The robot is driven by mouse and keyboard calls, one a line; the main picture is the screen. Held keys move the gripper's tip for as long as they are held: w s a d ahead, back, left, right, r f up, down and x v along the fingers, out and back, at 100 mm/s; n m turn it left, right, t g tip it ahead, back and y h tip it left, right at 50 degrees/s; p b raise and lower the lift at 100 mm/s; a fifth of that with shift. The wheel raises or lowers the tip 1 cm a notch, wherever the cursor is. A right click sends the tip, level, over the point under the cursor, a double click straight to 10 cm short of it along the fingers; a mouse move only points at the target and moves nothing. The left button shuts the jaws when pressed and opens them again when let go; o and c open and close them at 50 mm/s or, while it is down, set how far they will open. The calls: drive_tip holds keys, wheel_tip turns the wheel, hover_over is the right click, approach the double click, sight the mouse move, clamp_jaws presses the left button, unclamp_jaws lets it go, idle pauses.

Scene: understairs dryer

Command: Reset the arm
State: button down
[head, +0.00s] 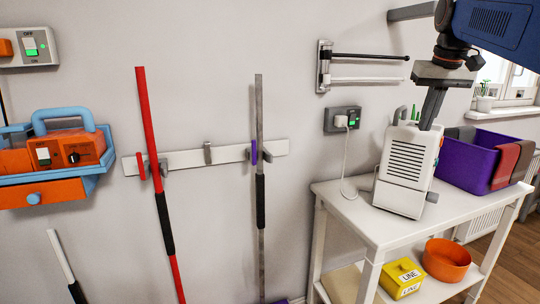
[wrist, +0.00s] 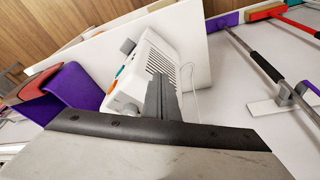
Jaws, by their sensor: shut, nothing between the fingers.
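My gripper (head: 432,106) is shut and empty, pointing down at the right of the head view. Its fingertips appear in front of or just above the white dryer unit (head: 405,165) with dark vent slots, which stands on a white table. In the wrist view my gripper (wrist: 160,88) overlaps the vented face of the white unit (wrist: 140,75). I cannot tell whether the fingers touch it.
A purple bin (head: 468,160) with cloths over its rim stands right of the unit. The white table (head: 385,228) has a yellow box (head: 402,278) and orange bowl (head: 446,260) on its lower shelf. A red pole (head: 150,140) and grey pole (head: 259,130) hang left on a wall rack.

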drive_tip(key=s+a+f, duration=0.4)
drive_tip(key=s+f, duration=0.5)
drive_tip(key=f, duration=0.2)
drive_tip(key=s+a+f+n+t, duration=0.1)
drive_tip(key=s+a+f, duration=0.2)
drive_tip(key=s+f, duration=0.7)
drive_tip(key=s+a+f, duration=0.4)
drive_tip(key=s+f, duration=0.5)
drive_tip(key=f, duration=0.3)
drive_tip(key=shift+s+a+n, duration=0.3)
drive_tip(key=shift+a, duration=0.05)
